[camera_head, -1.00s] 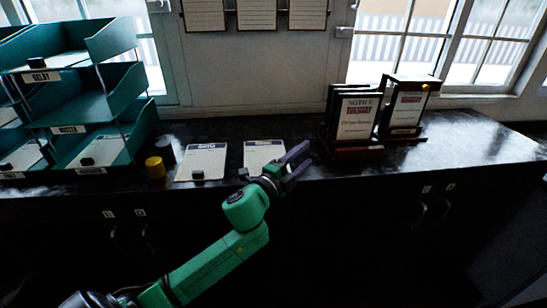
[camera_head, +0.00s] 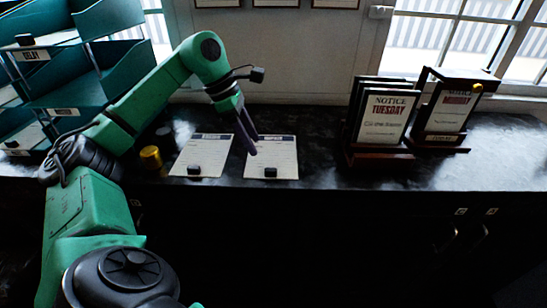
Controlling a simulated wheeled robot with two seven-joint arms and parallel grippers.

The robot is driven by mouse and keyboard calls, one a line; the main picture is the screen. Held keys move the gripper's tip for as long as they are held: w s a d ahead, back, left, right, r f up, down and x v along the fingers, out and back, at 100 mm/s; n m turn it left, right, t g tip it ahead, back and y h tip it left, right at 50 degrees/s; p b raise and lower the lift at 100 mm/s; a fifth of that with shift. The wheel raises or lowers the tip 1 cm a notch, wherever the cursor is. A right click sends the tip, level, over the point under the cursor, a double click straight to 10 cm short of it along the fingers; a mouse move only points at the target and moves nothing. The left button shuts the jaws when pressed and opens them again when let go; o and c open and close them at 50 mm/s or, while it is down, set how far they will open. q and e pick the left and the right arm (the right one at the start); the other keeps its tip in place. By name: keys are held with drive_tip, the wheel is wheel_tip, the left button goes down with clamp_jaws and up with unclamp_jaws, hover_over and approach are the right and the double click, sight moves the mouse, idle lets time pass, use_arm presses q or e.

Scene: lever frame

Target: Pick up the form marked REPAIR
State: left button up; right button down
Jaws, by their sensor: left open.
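Two white forms lie flat side by side on the dark counter: a left form (camera_head: 197,150) and a right form (camera_head: 280,158). Each has a dark header strip, too small to read for certain, so I cannot tell which is marked REPAIR. A small black block (camera_head: 194,170) sits on the left form's lower part, another black block (camera_head: 270,172) on the right form's. My left gripper (camera_head: 250,142) is open and empty, pointing down over the right form's upper left edge, partly covering it. I cannot tell its exact height above the paper. My right gripper is out of view.
A yellow knob-like object (camera_head: 151,157) stands left of the forms. Teal stacked trays (camera_head: 72,82) with labels fill the left. Wooden notice stands (camera_head: 378,157) reading NOTICE TUESDAY and similar stand at right. Counter (camera_head: 322,150) between forms and stands is clear.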

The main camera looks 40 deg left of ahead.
sight(270, 169)
use_arm(q)
drive_tip(key=p+x, duration=0.1)
drive_tip(key=x, duration=0.3)
drive_tip(key=p+x, duration=0.1)
drive_tip(key=x, duration=0.4)
drive_tip(key=shift+w+d+p, duration=0.1)
drive_tip(key=shift+d+p, duration=0.15)
drive_tip(key=shift+p, duration=0.05)
drive_tip(key=shift+f, duration=0.25)
drive_tip(key=shift+w, duration=0.1)
clamp_jaws()
